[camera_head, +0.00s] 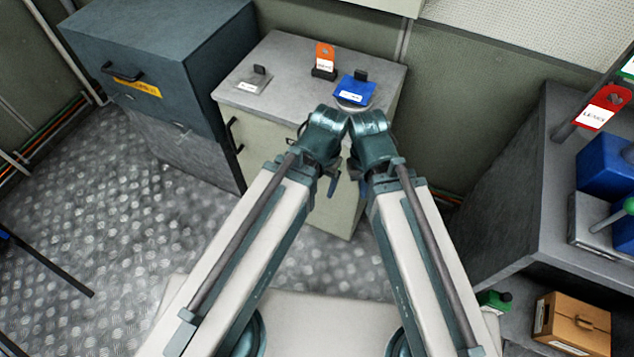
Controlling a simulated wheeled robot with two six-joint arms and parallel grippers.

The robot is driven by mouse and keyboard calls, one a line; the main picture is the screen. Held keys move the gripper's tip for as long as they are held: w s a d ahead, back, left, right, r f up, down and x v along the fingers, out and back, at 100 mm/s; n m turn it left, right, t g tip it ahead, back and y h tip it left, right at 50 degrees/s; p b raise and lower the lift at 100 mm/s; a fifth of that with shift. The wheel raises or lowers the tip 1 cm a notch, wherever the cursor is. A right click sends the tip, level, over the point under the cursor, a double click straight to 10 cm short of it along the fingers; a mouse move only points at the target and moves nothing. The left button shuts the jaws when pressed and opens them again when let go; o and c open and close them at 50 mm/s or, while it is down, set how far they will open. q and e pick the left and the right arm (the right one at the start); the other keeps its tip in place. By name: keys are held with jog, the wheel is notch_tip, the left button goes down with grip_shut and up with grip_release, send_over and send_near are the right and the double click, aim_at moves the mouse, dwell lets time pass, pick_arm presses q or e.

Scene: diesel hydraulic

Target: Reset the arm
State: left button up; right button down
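My two arms reach forward side by side from the bottom of the head view, and their wrists come close together in front of a small grey cabinet (290,97). My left gripper (331,187) shows only as a small dark tip below its wrist. My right gripper (362,187) shows as a small dark blue tip below its wrist, partly hidden by the arm. I see no object held in either one, but the finger gaps cannot be made out.
On the cabinet top are a grey tagged piece (254,80), an orange tag (324,58) and a blue tagged piece (355,90). A blue-grey toolbox (160,50) stands left. A workbench (515,180) with a red tag (603,107) and a brown box (572,325) are right. Floor at left is mostly clear.

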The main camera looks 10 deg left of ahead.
jog(key=shift+r, duration=0.1)
notch_tip(320, 180, up, 6)
jog(key=p, duration=0.6)
dwell(0.9)
